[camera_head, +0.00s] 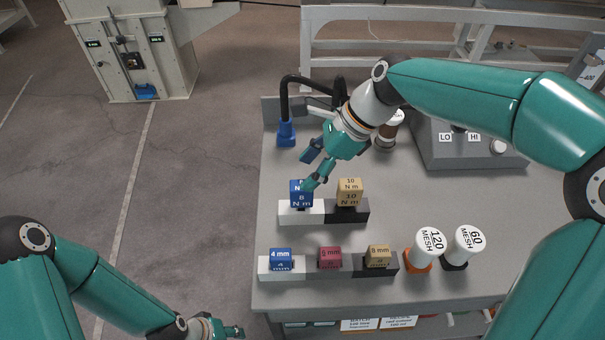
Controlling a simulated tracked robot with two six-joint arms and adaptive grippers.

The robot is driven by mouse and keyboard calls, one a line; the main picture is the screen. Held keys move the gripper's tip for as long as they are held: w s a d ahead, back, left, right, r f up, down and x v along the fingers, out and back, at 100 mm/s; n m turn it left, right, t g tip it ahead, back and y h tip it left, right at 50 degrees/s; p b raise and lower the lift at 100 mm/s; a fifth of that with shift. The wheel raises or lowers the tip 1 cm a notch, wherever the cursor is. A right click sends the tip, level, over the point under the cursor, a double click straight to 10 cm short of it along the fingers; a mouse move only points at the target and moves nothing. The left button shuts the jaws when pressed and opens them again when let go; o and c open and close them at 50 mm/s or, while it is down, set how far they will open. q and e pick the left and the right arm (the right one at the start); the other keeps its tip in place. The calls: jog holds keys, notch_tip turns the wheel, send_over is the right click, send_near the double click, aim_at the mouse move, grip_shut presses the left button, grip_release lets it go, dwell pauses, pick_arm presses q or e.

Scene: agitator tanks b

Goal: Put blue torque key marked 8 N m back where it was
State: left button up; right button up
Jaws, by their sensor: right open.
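The blue torque key marked 8 N m (301,196) stands upright on the white left part of a two-part block (290,218) on the grey bench. The tan key marked 10 N m (349,193) stands on the block's black right part. My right gripper (311,167) is open, just above and behind the blue key. One finger overlaps the key's top right in the picture, and I cannot tell whether it touches. My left gripper (230,331) is low at the bottom edge, off the bench's left side, and its jaws are too little seen to judge.
A front block (265,272) holds blue, red and tan keys marked in mm. White-capped jars marked 120 (430,240) and 60 MESH (463,245) stand to its right. A black hose with a blue end (286,133) and a LO/HI box (440,155) are behind.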

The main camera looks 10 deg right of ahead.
jog(key=w+v, duration=0.1)
jog(key=v, duration=0.7)
jog(key=shift+s+r+p, duration=0.2)
jog(key=shift+s+p, duration=0.2)
jog(key=shift+s, duration=0.1)
jog(key=shift+d, duration=0.1)
